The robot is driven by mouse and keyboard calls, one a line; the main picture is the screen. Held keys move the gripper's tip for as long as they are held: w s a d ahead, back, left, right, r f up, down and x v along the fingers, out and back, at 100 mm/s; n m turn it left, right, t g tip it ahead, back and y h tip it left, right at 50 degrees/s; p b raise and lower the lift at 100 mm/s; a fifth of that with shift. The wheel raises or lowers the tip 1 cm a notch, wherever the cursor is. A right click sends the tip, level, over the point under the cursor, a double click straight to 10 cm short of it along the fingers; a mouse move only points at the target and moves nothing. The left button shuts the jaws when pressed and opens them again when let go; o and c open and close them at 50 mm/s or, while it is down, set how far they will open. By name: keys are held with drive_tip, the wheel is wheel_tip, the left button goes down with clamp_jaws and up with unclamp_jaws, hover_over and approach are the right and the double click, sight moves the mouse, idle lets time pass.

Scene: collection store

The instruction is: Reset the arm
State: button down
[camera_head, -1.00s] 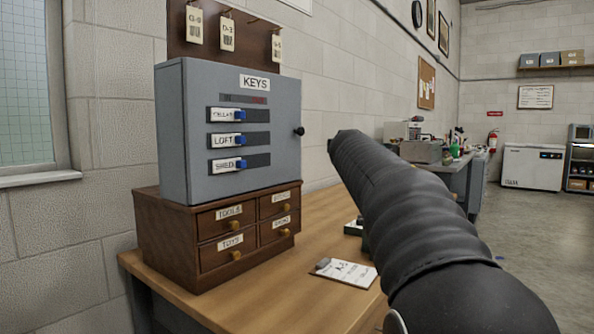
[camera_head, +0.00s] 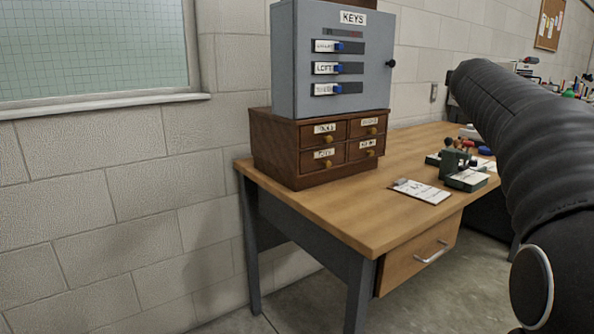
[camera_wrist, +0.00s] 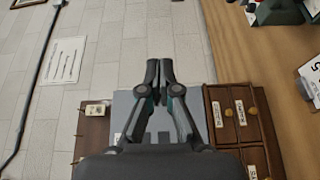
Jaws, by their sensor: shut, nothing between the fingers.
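My gripper (camera_wrist: 160,92) shows in the wrist view with its two fingers together and nothing between them. In that view it is in front of the grey key cabinet (camera_wrist: 122,108), hiding part of it; I cannot tell the distance. In the head view my black arm reaches up along the right side, and the gripper itself is out of frame. The key cabinet also shows in the head view (camera_head: 300,60), with three labelled sliders and a black knob. It stands on a brown wooden drawer unit (camera_head: 275,150) with several labelled drawers.
The desk (camera_head: 350,215) holds a white card (camera_head: 425,192) and a green device (camera_head: 467,180) at its right. A drawer with a metal handle (camera_head: 432,253) is in its front. A window (camera_head: 95,45) and block wall lie left. Open floor shows at the front.

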drive_tip(key=s+a+f+m+g+y, duration=0.1)
drive_tip(key=s+a+f+m+g, duration=0.2)
drive_tip(key=f, duration=0.8)
drive_tip(key=s+f+m+g+y, duration=0.1)
drive_tip(key=s+f+m+g, duration=0.4)
drive_tip(key=f, duration=0.6)
drive_tip(key=s+a+f+m+y, duration=0.1)
drive_tip(key=s+a+f+y, duration=0.1)
drive_tip(key=s+a+f, duration=0.4)
drive_tip(key=s+a+f+m+g+y, duration=0.1)
drive_tip(key=s+a+f, duration=0.4)
drive_tip(key=s, duration=1)
drive_tip(key=s+a+f+m+g+y, duration=0.1)
drive_tip(key=s+a+f+m+y, duration=0.1)
drive_tip(key=s+a+f, duration=0.4)
drive_tip(key=shift+s+a+f+y, duration=0.35)
drive_tip(key=shift+s+a+y, duration=0.35)
drive_tip(key=shift+s+a, duration=1.25)
